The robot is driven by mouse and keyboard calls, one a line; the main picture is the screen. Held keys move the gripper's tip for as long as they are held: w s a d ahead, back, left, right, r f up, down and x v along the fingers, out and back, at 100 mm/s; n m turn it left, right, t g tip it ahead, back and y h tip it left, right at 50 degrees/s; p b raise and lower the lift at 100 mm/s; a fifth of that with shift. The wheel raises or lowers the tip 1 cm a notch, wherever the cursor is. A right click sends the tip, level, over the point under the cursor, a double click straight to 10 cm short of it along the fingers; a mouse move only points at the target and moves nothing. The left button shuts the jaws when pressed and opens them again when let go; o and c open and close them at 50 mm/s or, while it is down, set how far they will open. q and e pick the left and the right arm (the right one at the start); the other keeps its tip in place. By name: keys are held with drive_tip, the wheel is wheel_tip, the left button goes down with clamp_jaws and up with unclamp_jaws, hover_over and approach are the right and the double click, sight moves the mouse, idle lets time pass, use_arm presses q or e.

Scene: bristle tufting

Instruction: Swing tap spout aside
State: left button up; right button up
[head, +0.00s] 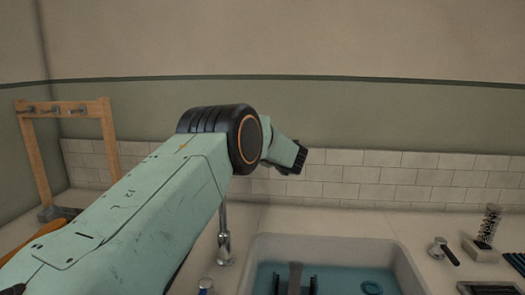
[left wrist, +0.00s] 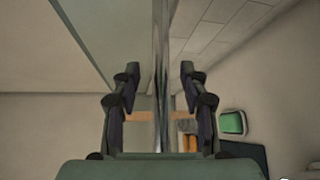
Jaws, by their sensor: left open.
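The chrome tap (head: 223,240) stands upright on the counter at the sink's back left corner. Its upper part is hidden behind my left arm in the head view. In the left wrist view a chrome tap pipe (left wrist: 162,70) runs lengthwise between the two fingers of my left gripper (left wrist: 160,82). The gripper is open, with a gap visible on both sides of the pipe. I cannot tell from this view how deep the pipe sits between the fingers. In the head view the fingers are not clearly visible past my wrist.
The sink (head: 413,277) holds blue water and a blue ring (head: 371,287). A grey and black item (head: 295,277) stands at its front. A wooden rack (head: 107,130) is at left. A small tool (head: 442,250) and a spring-topped block (head: 485,250) sit right. Tiled wall (head: 370,175) lies behind.

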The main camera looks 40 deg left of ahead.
use_arm(q)
drive_tip(key=v, duration=0.7)
drive_tip(key=shift+w, duration=0.1)
idle(0.4)
